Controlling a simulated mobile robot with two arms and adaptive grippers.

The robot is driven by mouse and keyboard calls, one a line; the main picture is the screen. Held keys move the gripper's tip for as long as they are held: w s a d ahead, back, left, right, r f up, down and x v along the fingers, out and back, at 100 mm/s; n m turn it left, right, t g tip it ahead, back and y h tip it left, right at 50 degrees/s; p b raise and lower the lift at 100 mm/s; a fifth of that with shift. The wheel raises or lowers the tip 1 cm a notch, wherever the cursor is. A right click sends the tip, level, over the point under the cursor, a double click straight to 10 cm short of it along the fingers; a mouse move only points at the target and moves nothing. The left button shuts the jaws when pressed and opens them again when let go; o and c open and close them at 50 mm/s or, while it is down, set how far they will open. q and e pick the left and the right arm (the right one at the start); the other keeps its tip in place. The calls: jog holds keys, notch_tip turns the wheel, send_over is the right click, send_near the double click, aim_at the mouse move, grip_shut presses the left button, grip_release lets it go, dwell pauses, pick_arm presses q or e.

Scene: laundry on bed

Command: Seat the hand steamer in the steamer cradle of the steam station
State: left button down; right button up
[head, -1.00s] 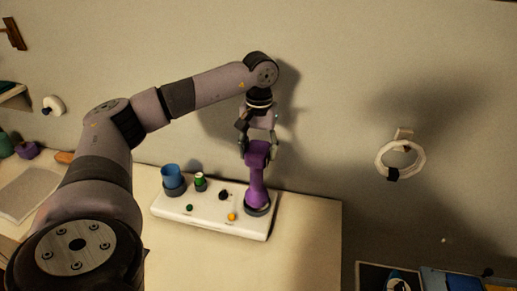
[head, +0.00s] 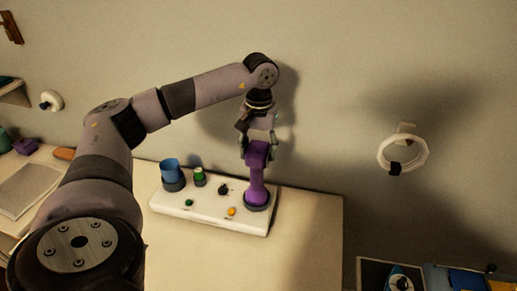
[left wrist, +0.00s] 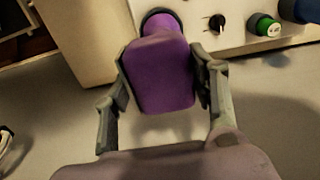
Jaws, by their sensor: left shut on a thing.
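The purple hand steamer (head: 257,178) stands upright at the right end of the white steam station (head: 208,210). Its lower end is in the dark round steamer cradle (head: 257,205); whether it is fully down I cannot tell. My left gripper (head: 258,146) is shut on the steamer's upper part from above. In the left wrist view the purple steamer (left wrist: 160,75) lies between the two fingers (left wrist: 163,85), and its far end meets the dark cradle ring (left wrist: 156,15). My right gripper is not in view.
The station also bears a blue cup (head: 171,170), a green-topped cylinder (head: 199,176), a black knob (head: 223,189) and green and orange buttons. A white ring holder (head: 402,155) is on the wall at right. The tabletop (head: 305,230) right of the station is clear.

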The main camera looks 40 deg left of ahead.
pick_arm(q)
jog(key=shift+f, duration=0.3)
jog(key=c, duration=0.6)
grip_release()
notch_tip(320, 180, up, 12)
jog(key=shift+r, duration=0.1)
jog(key=shift+d, duration=0.1)
dwell(0.5)
